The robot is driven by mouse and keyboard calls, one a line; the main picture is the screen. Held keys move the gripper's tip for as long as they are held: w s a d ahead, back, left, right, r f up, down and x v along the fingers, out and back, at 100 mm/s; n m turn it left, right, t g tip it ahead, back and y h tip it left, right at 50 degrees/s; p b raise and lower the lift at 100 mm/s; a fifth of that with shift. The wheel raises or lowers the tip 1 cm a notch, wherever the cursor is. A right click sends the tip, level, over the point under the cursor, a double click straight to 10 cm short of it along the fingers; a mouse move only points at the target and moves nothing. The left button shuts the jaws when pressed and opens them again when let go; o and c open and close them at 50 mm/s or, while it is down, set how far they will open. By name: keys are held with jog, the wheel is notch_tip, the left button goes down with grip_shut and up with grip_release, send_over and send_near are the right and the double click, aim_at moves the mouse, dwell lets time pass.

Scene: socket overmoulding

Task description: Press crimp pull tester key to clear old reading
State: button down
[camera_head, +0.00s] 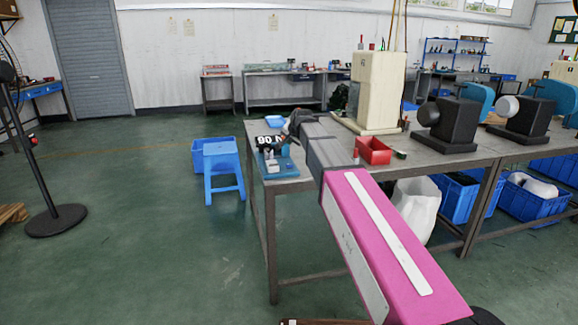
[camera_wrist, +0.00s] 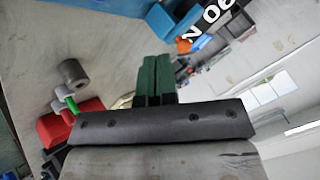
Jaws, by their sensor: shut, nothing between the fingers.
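The crimp pull tester (camera_head: 275,165) is a small blue device at the near left corner of the workbench. Its black display (camera_head: 269,140) carries large white characters, a number followed by N. In the wrist view the display (camera_wrist: 208,30) shows at the top, tilted, close to a blue part of the tester (camera_wrist: 163,20). My gripper (camera_wrist: 155,60) has dark green fingers, closed together and empty, pointing toward the tester. In the head view my arm reaches over the bench and its end is beside the tester. I cannot make out the key, nor whether the fingertips touch anything.
A red bin (camera_head: 374,150) stands on the workbench (camera_head: 440,160) right of my arm, with a cream machine (camera_head: 380,92) behind it. A black machine (camera_head: 449,125) stands further right. A blue stool (camera_head: 222,165) is on the floor left of the bench. Open floor lies at left.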

aim_at(290, 164)
jog(key=shift+f, duration=3.6)
jog(key=shift+f, duration=0.1)
jog(key=shift+f, duration=0.3)
jog(key=shift+f, duration=0.5)
jog(key=shift+r, duration=0.95)
jog(key=shift+r, duration=0.1)
jog(key=shift+r, duration=2.4)
